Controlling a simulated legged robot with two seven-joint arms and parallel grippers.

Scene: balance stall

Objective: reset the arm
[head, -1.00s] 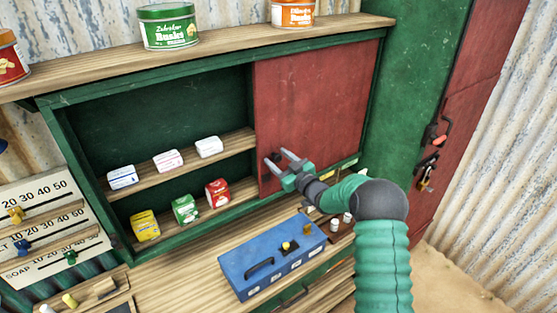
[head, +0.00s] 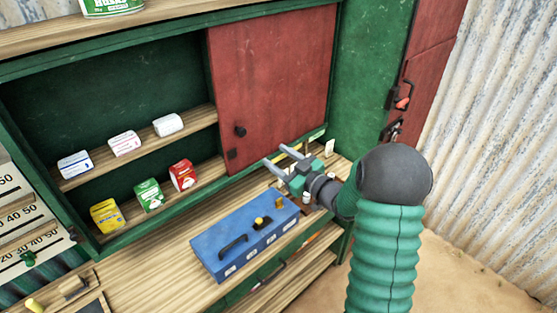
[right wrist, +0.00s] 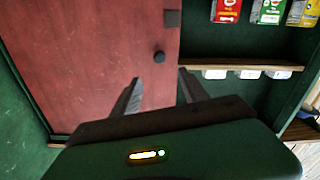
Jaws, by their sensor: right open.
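My right gripper (head: 276,158) is open and empty in the head view, in front of the lower part of the red sliding door (head: 275,85). Its two fingers point left, toward the cabinet. The door has a dark round knob (head: 240,131), left of and above the fingertips. In the right wrist view the open fingers (right wrist: 158,95) frame the red door's edge, with the knob (right wrist: 159,57) beyond them. The fingers touch nothing that I can make out. My left gripper is not in view.
White boxes (head: 124,143) and coloured boxes (head: 148,195) stand on the cabinet's shelves. A blue case (head: 243,240) lies on the wooden counter (head: 150,275) below my gripper. A scale board (head: 20,230) is at left. A red door with a latch (head: 402,97) stands at right.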

